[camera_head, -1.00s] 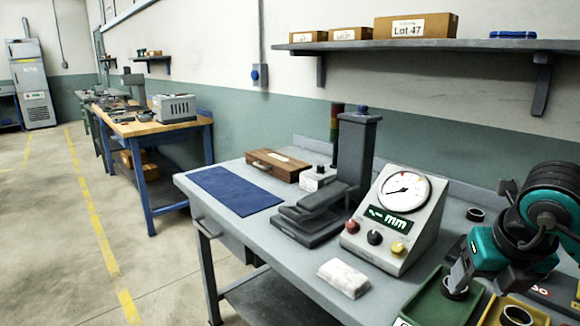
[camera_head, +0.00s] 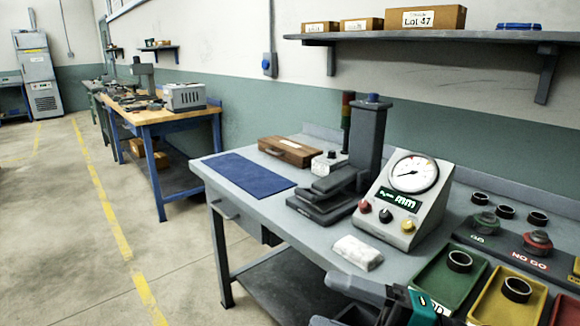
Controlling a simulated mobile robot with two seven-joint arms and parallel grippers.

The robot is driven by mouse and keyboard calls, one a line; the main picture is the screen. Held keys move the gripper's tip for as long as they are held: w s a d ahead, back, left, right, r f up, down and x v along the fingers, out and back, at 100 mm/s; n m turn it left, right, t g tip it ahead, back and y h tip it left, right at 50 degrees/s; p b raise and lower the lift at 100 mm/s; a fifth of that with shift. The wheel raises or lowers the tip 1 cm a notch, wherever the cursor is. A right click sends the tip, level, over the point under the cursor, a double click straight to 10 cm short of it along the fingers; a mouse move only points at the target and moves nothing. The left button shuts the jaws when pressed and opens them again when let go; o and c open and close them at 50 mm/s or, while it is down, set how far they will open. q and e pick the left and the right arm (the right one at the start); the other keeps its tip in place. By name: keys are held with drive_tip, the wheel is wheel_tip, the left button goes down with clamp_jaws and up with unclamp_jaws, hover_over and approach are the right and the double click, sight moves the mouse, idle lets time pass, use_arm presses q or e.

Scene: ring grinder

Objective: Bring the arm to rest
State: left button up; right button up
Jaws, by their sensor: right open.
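My right gripper (camera_head: 328,301) is low at the bottom edge of the head view, in front of the bench's front edge. Its dark fingers point left and stand apart, with nothing seen between them. Its teal and dark body (camera_head: 420,304) is partly cut off by the frame. It is clear of the green tray (camera_head: 428,284), which holds a dark ring (camera_head: 460,261). My left gripper is not in view.
The grey bench (camera_head: 330,235) carries a dial gauge (camera_head: 412,205), a dark stand (camera_head: 367,145), a white cloth (camera_head: 358,252), a blue mat (camera_head: 248,174) and a wooden case (camera_head: 289,151). A yellow tray (camera_head: 484,310) holds another ring (camera_head: 516,289). Open floor (camera_head: 70,260) lies left.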

drive_tip(key=w+d+f+m+t+h, duration=0.2)
drive_tip(key=d+f+m+t+h, duration=0.3)
drive_tip(key=m, duration=0.5)
drive_tip(key=w+d+f+m+t+h, duration=0.1)
drive_tip(key=d+f+m+t+h, duration=0.2)
drive_tip(key=f+m+t+h, duration=0.5)
drive_tip(key=s+d+f+m+g+h, duration=0.1)
drive_tip(key=s+f+m+g, duration=0.3)
drive_tip(key=f, duration=0.4)
drive_tip(key=s+d+f+m+g+h, duration=0.2)
drive_tip(key=s+f+m+g+h, duration=0.1)
drive_tip(key=f, duration=0.6)
drive_tip(key=s+m+g, duration=0.1)
drive_tip(key=s+m, duration=0.1)
drive_tip(key=s, duration=0.1)
drive_tip(key=shift+s+d+h, duration=0.15)
drive_tip(key=shift+s+h, duration=0.1)
drive_tip(key=shift+h, duration=0.05)
